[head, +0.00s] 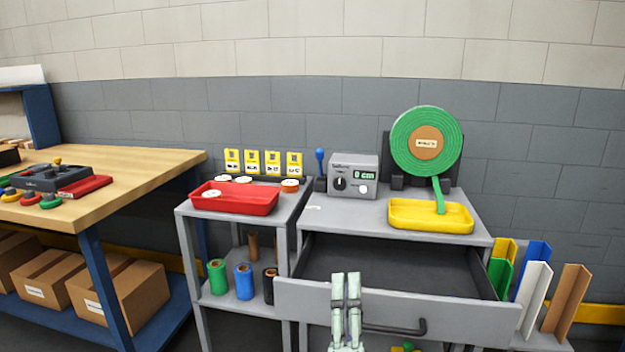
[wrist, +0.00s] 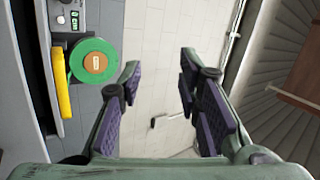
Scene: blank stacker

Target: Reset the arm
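My gripper (head: 346,279) shows at the bottom middle of the head view, fingers pointing up, in front of the grey drawer's front panel. In the wrist view its two purple-padded fingers (wrist: 160,75) are apart with nothing between them. The grey drawer (head: 450,305) is pulled open and its visible inside looks empty. Its dark handle (head: 400,329) is just right of my gripper; I cannot tell whether they touch. Most of my arm is out of view.
On the grey cabinet are a control box (head: 352,178), a yellow tray (head: 432,215) and a green tape reel (head: 402,150). A red tray (head: 235,200) sits on the stand at left. A wooden workbench (head: 120,180) is further left. Coloured angle pieces (head: 565,300) stand at right.

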